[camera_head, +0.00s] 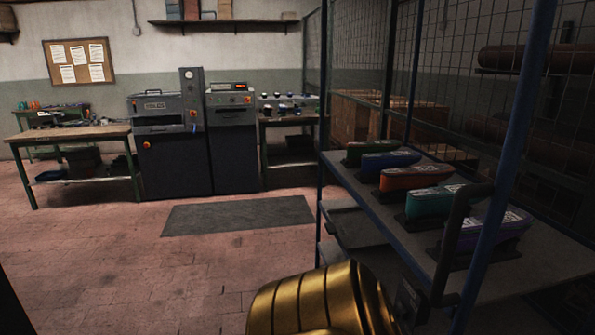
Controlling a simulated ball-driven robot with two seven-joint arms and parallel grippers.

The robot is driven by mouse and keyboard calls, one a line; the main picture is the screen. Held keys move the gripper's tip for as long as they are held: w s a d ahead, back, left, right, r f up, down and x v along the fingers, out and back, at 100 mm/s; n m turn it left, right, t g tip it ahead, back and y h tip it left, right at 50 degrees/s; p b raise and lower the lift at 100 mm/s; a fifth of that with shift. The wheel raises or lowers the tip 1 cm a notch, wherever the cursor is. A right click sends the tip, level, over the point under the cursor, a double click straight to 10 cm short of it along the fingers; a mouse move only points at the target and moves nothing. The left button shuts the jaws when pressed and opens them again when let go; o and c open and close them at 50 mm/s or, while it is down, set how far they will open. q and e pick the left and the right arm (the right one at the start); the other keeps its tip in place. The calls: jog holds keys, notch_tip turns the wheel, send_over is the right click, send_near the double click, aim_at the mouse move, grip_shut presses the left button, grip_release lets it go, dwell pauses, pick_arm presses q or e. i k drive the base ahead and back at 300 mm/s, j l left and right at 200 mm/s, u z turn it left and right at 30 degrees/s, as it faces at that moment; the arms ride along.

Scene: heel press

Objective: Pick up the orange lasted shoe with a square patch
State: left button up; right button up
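An orange lasted shoe (412,178) lies on the upper shelf of a blue-framed rack at the right. It is the middle one in a row of shoes, between a blue shoe (385,161) and a teal-green shoe (430,203). A small pale patch shows on its top near the right end; its shape is too small to tell. No gripper fingers show in this view. A gold ribbed part, apparently of my own arm, fills the bottom middle, left of and nearer than the shoes.
A green shoe (368,149) and a purple shoe (490,232) share the shelf (424,246). A blue rack post (508,150) and a dark bent bar (452,240) stand before its near end. Machines (176,135), a workbench (75,134) and a floor mat (238,215) lie beyond open floor.

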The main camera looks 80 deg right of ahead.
aim_at(393, 180)
jog(key=i+l+u, duration=0.1)
jog(key=l+u, duration=0.25)
jog(key=l, duration=0.3)
jog(key=l+u, duration=0.35)
jog(key=l, duration=0.3)
jog(key=l+u, duration=0.35)
jog(key=l, duration=0.35)
jog(key=k+l+u, duration=0.15)
jog(key=l+u, duration=0.25)
jog(key=l, duration=1.15)
jog(key=l+z, duration=0.1)
jog(key=z, duration=0.3)
jog(key=i+z, duration=0.1)
jog(key=z, duration=0.35)
jog(key=l+z, duration=0.1)
jog(key=z, duration=0.3)
jog(key=i+z, duration=0.2)
jog(key=z, duration=2.75)
